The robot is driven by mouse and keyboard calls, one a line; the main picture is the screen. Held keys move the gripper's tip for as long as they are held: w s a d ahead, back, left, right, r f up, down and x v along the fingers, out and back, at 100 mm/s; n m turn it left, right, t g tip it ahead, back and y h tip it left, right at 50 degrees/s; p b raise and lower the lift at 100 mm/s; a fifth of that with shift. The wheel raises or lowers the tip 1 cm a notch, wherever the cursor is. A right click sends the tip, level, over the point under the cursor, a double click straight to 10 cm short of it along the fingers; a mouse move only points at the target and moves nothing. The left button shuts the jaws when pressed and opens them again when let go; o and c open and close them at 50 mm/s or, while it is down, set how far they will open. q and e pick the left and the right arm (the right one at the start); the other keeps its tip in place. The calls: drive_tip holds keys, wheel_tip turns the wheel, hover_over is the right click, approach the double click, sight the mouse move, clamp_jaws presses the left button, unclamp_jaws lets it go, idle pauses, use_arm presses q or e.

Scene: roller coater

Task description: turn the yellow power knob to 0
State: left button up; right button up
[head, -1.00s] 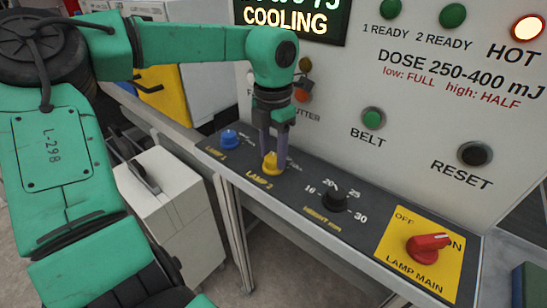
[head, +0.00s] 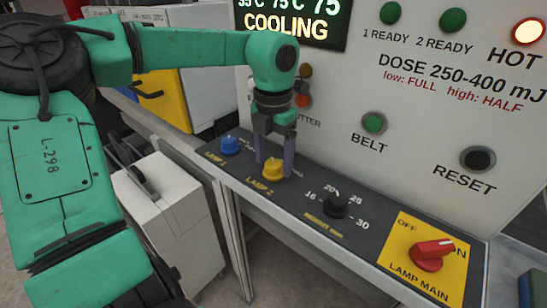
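The yellow knob (head: 273,168) sits on the dark sloped control strip, above the label LAMP 2. My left gripper (head: 275,165) comes down from above with its two fingers on either side of the yellow knob. The fingers stand apart, with a gap visible between each finger and the knob, so it looks open around it. The knob's scale markings are partly hidden by the right finger. My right gripper is not in view.
A blue knob (head: 230,145) marked LAMP 1 is just left. A black height knob (head: 336,204) and the red lamp main switch (head: 431,253) are to the right. The upright panel with the green BELT button (head: 374,122) and RESET button (head: 478,159) rises close behind.

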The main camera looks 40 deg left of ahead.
sight(273, 163)
use_arm(q)
wheel_tip(273, 163, up, 15)
drive_tip(key=shift+f, duration=0.2)
idle(0.5)
drive_tip(key=shift+f, duration=0.1)
idle(0.4)
